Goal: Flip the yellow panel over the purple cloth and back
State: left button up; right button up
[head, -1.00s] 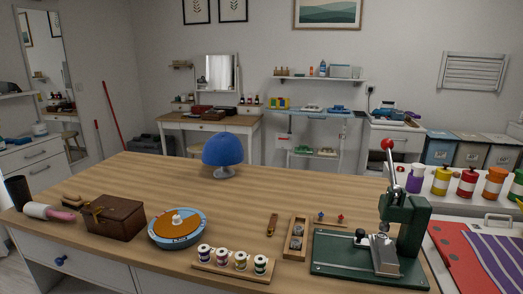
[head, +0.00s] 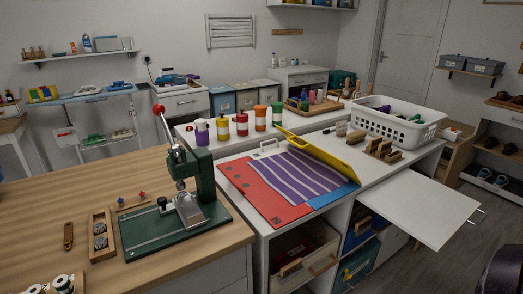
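The yellow panel (head: 325,157) stands on the right side of a folding board on the white counter. It looks tilted up, seen nearly edge-on, and not lying over the cloth. The purple cloth (head: 292,180), with pale stripes, lies flat on the board's middle. A red panel (head: 251,187) lies flat to its left, and a blue panel (head: 334,196) shows at the board's near edge. Neither of my grippers is in view.
A white basket (head: 397,124) and a wooden rack (head: 379,149) stand right of the board. Coloured bottles (head: 242,124) line the counter behind it. A green press (head: 176,222) stands on the wooden table at left. A white pull-out shelf (head: 425,205) juts out at right.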

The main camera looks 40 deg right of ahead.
aim_at(338, 165)
jog(key=z, duration=1.1)
